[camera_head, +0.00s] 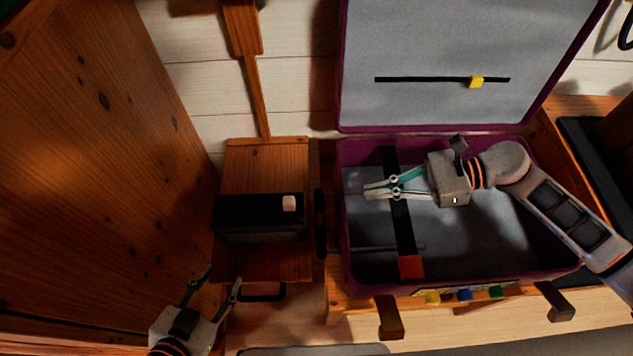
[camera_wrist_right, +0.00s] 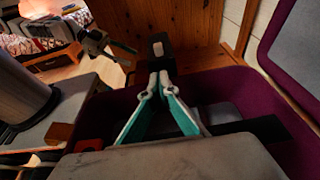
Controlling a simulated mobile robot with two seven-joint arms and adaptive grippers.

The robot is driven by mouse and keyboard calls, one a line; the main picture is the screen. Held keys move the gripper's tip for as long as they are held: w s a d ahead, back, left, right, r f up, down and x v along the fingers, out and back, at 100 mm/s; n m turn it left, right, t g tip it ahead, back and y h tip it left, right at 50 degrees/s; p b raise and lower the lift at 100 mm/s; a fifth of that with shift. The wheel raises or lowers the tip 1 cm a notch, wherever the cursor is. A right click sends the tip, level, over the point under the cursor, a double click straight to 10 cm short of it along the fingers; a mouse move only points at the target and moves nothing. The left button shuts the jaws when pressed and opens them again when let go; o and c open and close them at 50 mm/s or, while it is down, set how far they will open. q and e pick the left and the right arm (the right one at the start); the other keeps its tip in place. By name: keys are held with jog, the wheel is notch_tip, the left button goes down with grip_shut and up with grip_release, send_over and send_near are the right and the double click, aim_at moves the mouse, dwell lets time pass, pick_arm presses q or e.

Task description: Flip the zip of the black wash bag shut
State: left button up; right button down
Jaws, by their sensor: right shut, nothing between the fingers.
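The black wash bag (camera_head: 258,216) sits on the wooden bedside stand, left of the open suitcase. A small pale tab (camera_head: 289,203), seemingly its zip pull, is on top near its right end. In the right wrist view the bag (camera_wrist_right: 153,67) and the pale tab (camera_wrist_right: 158,48) show beyond the fingertips. My right gripper (camera_head: 366,191) is shut and empty over the suitcase's left part, pointing left towards the bag and apart from it. My left gripper (camera_head: 222,276) is open and empty in front of the stand, below the bag in the picture.
The purple suitcase (camera_head: 347,262) lies open on a wooden bench, its lid (camera_head: 430,40) upright behind. A black strap (camera_head: 402,225) with an orange end crosses the inside. The bedside stand (camera_head: 262,165) has bare wood behind the bag. A tall wooden panel (camera_head: 100,150) bounds the left side.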

jog(key=shift+d, duration=0.15)
send_near(244, 209)
jog(key=shift+d, duration=2.5)
jog(key=a, duration=1.4)
jog(key=shift+a+p, duration=0.35)
jog(key=shift+p, duration=0.05)
pick_arm(q)
jog(key=shift+a, duration=0.1)
jog(key=shift+r, duration=0.1)
